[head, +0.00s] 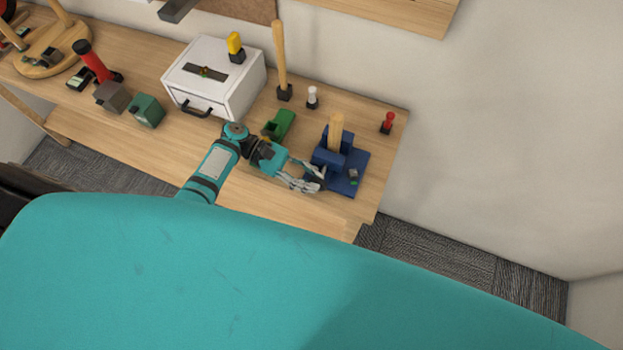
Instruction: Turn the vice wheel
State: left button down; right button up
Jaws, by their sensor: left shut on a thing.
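The blue vice (351,176) stands near the right end of the wooden workbench, with a block of light wood (335,130) upright between its jaws. My left gripper (318,180) is at the left front side of the vice, with its fingers closed there. The vice wheel is mostly hidden behind my fingers; only a dark part shows between them. My right gripper is not in the head view.
A white drawer box (218,85) stands behind my left arm. A green object (279,125), a wooden-handled tool (281,60), a white-topped piece (312,97) and a red-topped piece (388,122) stand around the vice. The bench's right edge is close to the vice.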

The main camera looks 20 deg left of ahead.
pick_arm(q)
jog(key=shift+r, duration=0.1)
dwell(0.4)
jog(key=c, duration=1.2)
grip_release()
jog(key=v, duration=1.2)
jog(key=shift+a, duration=0.1)
